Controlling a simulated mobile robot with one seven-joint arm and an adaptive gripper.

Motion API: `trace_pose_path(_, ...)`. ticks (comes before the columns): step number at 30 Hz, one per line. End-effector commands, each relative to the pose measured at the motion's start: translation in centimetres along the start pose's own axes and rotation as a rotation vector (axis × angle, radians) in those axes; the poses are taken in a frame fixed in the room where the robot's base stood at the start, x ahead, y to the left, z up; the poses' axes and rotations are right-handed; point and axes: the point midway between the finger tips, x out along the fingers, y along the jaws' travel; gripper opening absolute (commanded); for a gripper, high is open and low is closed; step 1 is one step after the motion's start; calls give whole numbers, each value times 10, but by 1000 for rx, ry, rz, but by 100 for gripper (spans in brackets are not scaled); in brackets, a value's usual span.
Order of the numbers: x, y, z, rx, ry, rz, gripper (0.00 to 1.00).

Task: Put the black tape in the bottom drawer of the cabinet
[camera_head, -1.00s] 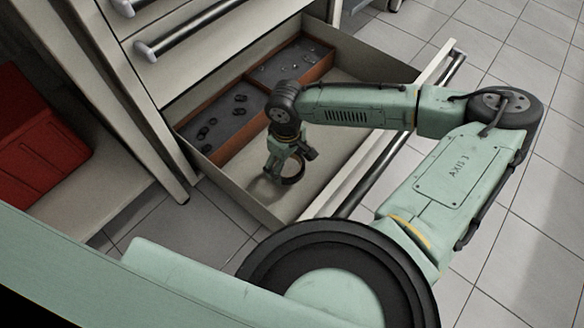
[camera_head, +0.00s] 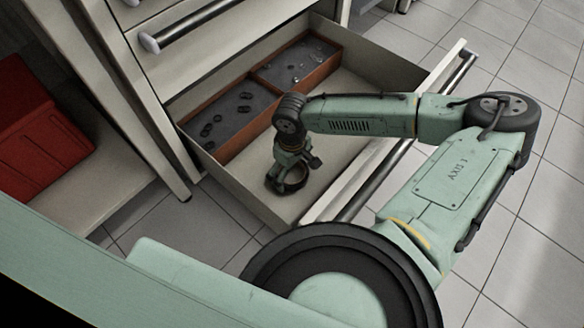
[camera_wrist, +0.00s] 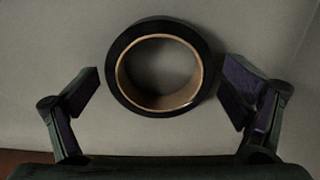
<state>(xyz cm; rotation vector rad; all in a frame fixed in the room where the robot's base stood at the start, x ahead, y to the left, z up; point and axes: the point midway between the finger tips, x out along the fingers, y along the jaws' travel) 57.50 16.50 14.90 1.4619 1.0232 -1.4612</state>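The black tape (camera_head: 288,190) is a black roll with a tan cardboard core. It lies flat in the front part of the open bottom drawer (camera_head: 240,207), seemingly on the bare floor. My gripper (camera_head: 288,172) points down into the drawer at the tape. In the wrist view the tape (camera_wrist: 165,27) sits between the two fingers of my gripper (camera_wrist: 160,72). The fingers are spread, with a narrow gap on each side of the roll. In the head view, my gripper partly hides the tape.
Brown-edged trays (camera_head: 222,145) with small dark and metal parts fill the back of the drawer. Closed drawers of the cabinet (camera_head: 165,72) are above it. A red box (camera_head: 38,125) stands at the left. The drawer floor right of my gripper is bare.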

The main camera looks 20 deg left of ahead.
Motion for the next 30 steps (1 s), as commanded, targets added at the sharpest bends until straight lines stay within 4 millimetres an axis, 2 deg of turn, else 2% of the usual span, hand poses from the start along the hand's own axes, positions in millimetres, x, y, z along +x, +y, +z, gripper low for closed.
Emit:
trace_pose_path(14,-5,1,0,-1,0,2,100)
trace_pose_path(17,-22,0,0,1,1,0,100)
trace_pose_path(24,-75,0,0,1,2,0,100)
trace_pose_path(30,-109,0,0,1,1,-1,100)
